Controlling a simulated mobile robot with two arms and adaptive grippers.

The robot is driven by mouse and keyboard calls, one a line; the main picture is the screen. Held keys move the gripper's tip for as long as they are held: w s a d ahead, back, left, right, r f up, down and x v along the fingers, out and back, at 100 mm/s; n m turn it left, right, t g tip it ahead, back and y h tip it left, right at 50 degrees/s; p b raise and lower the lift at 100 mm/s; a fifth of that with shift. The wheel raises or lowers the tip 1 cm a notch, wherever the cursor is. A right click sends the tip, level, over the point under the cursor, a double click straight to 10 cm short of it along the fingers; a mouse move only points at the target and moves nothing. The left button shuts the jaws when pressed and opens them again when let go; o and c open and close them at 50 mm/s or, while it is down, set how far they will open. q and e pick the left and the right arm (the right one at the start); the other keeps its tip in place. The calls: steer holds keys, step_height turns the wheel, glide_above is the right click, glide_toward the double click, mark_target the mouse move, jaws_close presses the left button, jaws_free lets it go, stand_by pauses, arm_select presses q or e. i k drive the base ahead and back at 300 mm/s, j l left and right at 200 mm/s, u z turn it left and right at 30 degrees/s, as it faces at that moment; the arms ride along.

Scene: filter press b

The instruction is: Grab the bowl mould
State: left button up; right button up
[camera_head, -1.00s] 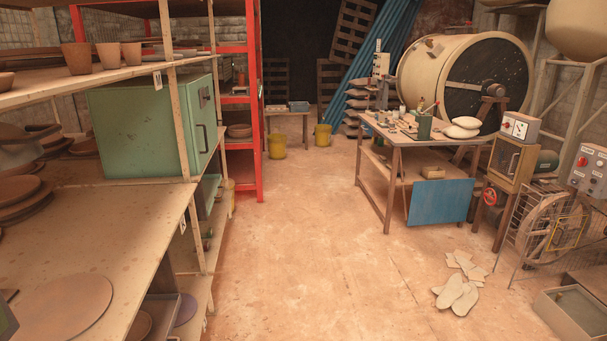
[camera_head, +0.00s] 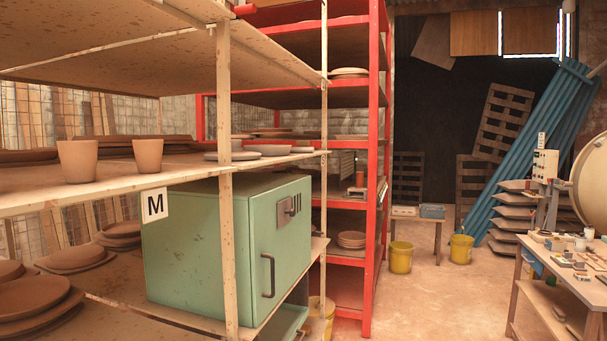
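I cannot pick out a bowl mould for certain in this view. Several shallow round pieces stand on the shelves: a stack of bowl-like dishes (camera_head: 351,239) on the red rack, and pale shallow dishes (camera_head: 267,149) on the wooden shelf at the middle. Two brown clay pots (camera_head: 78,161) stand on the same wooden shelf at the left. Stacks of brown round discs (camera_head: 33,305) lie on the lower shelf at the left. Neither of my grippers shows in the head view.
A red rack (camera_head: 373,200) stands behind. Yellow buckets (camera_head: 401,257) stand on the floor. A cluttered worktable (camera_head: 560,300) is at the right. Open floor (camera_head: 440,305) lies between.

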mark_target(267, 150)
steer(key=i+l+u, duration=0.4)
steer(key=i+l, duration=0.15)
steer(key=i+l+u, duration=0.4)
steer(key=i+l, duration=0.85)
steer(key=l, duration=0.15)
